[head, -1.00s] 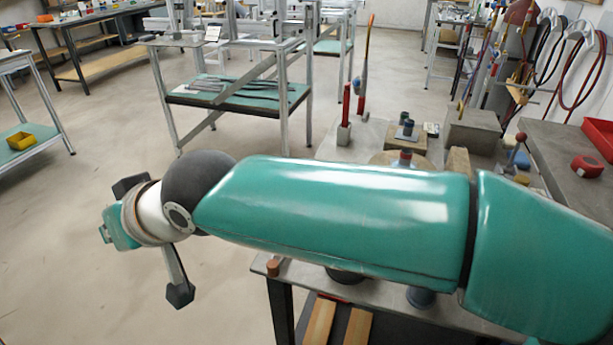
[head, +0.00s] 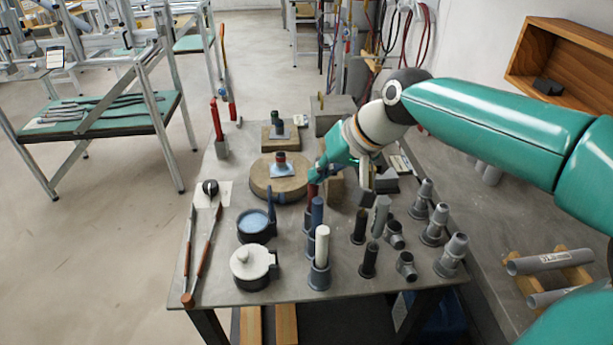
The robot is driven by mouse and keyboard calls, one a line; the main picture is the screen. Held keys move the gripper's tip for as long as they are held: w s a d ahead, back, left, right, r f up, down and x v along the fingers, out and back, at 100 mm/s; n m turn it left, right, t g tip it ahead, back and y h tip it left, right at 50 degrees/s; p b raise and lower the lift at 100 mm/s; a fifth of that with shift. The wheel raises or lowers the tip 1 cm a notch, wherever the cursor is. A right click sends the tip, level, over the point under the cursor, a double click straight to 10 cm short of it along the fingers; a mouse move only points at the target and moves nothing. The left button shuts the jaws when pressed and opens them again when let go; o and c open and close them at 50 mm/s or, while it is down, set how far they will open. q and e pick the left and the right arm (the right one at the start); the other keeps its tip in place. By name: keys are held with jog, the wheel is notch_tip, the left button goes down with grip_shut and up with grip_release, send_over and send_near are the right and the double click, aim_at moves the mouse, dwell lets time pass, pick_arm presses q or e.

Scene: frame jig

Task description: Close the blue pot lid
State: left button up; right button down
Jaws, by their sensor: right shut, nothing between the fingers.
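The blue pot (head: 254,226) stands on the left part of the grey bench, a dark round body with a light blue round surface on top. My right gripper (head: 315,181) is shut and empty, above the bench to the right of and beyond the pot, apart from the lid. Its fingertips are small and partly merge with things behind. My left gripper is out of view.
A white-lidded pot (head: 250,266) stands just in front. Upright red, blue and white cylinders (head: 321,245) stand to the right, with several grey fittings (head: 438,222) beyond. A round wooden block (head: 277,188) is behind. Long-handled tongs (head: 202,250) lie left.

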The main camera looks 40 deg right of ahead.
jog(key=x, duration=0.9)
jog(key=shift+w+f, duration=0.15)
jog(key=shift+f, duration=0.15)
